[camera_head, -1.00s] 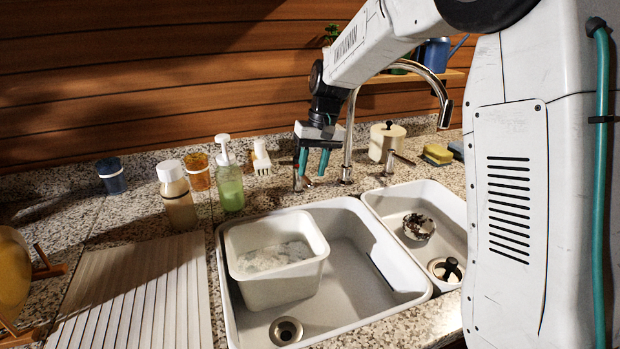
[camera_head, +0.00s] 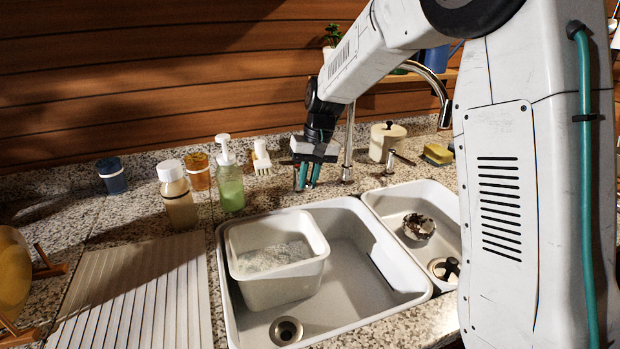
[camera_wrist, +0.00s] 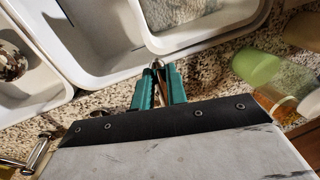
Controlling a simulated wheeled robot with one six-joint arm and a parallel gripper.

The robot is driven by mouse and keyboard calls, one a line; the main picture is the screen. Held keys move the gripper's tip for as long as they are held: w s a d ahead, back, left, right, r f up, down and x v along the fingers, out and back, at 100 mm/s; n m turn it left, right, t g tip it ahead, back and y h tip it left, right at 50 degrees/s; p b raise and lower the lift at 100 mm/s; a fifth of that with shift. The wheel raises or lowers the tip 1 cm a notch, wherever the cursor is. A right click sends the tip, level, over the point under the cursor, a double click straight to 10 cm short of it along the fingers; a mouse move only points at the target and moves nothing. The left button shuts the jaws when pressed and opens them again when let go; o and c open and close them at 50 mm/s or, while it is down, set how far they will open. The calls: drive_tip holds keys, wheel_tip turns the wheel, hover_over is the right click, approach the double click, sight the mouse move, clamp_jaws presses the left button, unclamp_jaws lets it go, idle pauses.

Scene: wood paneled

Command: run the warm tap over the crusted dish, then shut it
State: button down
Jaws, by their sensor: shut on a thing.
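The crusted dish (camera_head: 419,227) is a small bowl with dark crust in the right basin; it shows at the left edge of the wrist view (camera_wrist: 12,64). The chrome tap spout (camera_head: 432,80) arches to the right, partly hidden by my arm. No water shows under it. My gripper (camera_head: 307,177) points down behind the left basin. In the wrist view its teal fingers (camera_wrist: 160,88) are closed around the left tap handle (camera_wrist: 157,66), whose metal tip shows between them. The right tap handle (camera_head: 390,160) stands apart, by the right basin.
A white tub (camera_head: 277,291) of suds stands in the left basin (camera_head: 360,295). A green soap bottle (camera_head: 229,185), a brush (camera_head: 262,158) and cups stand left of my gripper. A lidded crock (camera_head: 381,145) and sponge (camera_head: 437,154) are at the right back.

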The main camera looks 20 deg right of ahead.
drive_tip(key=a+m, duration=0.3)
drive_tip(key=shift+w+m+t, duration=0.3)
drive_tip(key=c, duration=1.4)
unclamp_jaws()
drive_tip(key=shift+r, duration=0.1)
drive_tip(key=v, duration=0.7)
drive_tip(key=shift+r, duration=0.35)
drive_tip(key=shift+d, duration=0.1)
drive_tip(key=s+d+n+h, duration=0.1)
drive_tip(key=s+d+n, duration=0.1)
drive_tip(key=s, duration=1.6)
drive_tip(key=s+d+n+h, duration=0.1)
drive_tip(key=s+d+n, duration=0.1)
drive_tip(key=s, duration=1.7)
drive_tip(key=shift+d+r+t, duration=0.3)
drive_tip(key=shift+d+r, duration=0.15)
